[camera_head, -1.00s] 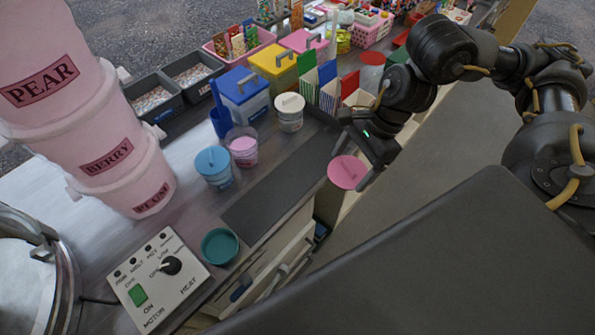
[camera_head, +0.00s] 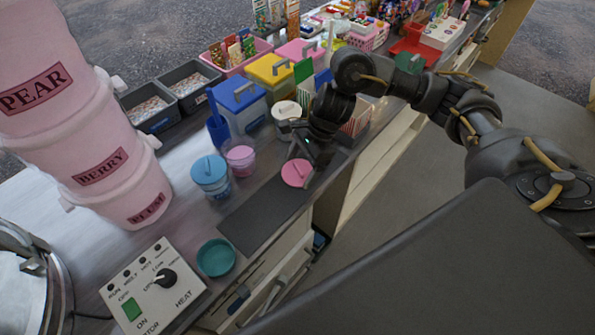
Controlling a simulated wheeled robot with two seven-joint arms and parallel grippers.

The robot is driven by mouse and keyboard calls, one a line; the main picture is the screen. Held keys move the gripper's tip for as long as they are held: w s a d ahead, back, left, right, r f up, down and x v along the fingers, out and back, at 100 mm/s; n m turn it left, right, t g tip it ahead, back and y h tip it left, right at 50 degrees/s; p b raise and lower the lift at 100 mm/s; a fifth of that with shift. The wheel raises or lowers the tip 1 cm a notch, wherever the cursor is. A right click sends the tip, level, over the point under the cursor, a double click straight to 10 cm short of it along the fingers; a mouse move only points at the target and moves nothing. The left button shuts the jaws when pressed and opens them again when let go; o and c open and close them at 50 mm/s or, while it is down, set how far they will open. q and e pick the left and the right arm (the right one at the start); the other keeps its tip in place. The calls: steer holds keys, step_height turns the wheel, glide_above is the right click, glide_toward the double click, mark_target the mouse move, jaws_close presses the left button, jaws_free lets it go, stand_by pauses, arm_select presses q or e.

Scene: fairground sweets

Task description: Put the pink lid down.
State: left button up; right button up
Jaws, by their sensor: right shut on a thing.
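The round pink lid (camera_head: 296,174) is in the head view, over the far end of the dark mat (camera_head: 240,226). My right gripper (camera_head: 303,160) is shut on the lid by its small handle. I cannot tell whether the lid touches the mat or hangs just above it. An open tub with pink contents (camera_head: 240,159) stands to the left of the lid. My left gripper is not in view.
A tub with a blue lid (camera_head: 209,172) and a tub with a cream lid (camera_head: 286,112) stand nearby. A teal dish (camera_head: 215,258) and a control box (camera_head: 157,285) are at the front. Most of the mat is bare.

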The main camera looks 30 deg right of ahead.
mark_target(298, 174)
steer(key=shift+w+a+f, duration=0.15)
steer(key=shift+w+f, duration=0.1)
steer(key=shift+f, duration=0.15)
step_height(298, 174, down, 3)
steer(key=shift+w+r+p, duration=0.1)
steer(key=shift+w+p, duration=0.05)
steer(key=shift+p, duration=0.6)
steer(key=shift+f, duration=0.35)
